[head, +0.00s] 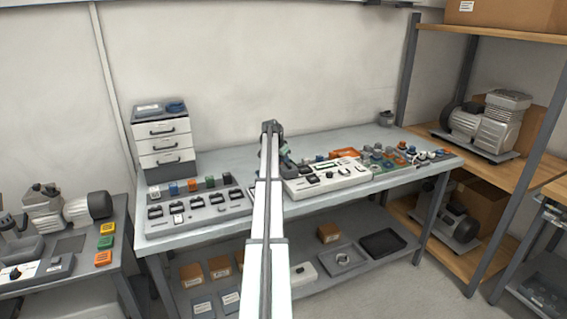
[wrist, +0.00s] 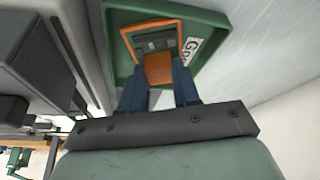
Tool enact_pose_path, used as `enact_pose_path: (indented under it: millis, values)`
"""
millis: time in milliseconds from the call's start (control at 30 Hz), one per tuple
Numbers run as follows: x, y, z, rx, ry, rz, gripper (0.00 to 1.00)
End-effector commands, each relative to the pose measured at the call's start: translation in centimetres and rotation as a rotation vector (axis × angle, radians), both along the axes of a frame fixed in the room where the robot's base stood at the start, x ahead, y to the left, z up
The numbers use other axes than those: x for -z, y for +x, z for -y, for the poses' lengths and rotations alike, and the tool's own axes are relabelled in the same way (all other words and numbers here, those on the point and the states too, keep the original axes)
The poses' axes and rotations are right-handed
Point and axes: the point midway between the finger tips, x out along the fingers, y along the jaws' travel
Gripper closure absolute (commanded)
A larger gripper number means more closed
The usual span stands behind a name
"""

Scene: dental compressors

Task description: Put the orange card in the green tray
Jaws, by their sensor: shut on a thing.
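In the wrist view the orange card (wrist: 158,70) shows as an orange frame with a dark grey middle part. Its near orange part is between the two blue fingers of my gripper (wrist: 159,75), which is shut on it. The green tray (wrist: 112,45) is beyond the card, and its rim surrounds the card in the picture. A white label with dark letters shows beside the card. I cannot tell whether the card touches the tray floor. In the head view my gripper (head: 285,158) is over the middle of the workbench, and my arm hides the card and tray.
A grey panel (head: 200,208) stands left of my arm and a white panel (head: 328,178) right of it. An orange tray (head: 346,153) and several small fittings lie farther right. A drawer unit (head: 163,145) stands at the back left. The bench's back strip (head: 225,155) has free room.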

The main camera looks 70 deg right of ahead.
Motion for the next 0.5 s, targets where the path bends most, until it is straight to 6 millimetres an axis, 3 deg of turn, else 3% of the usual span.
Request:
enact_pose_path:
  millis: [200,233,500]
  values:
    - [0.24,0.0,0.0,0.0,0.0,0.0,1.0]
    - [0.28,0.0,0.0,0.0,0.0,0.0,0.68]
    - [0.23,0.0,0.0,0.0,0.0,0.0,0.43]
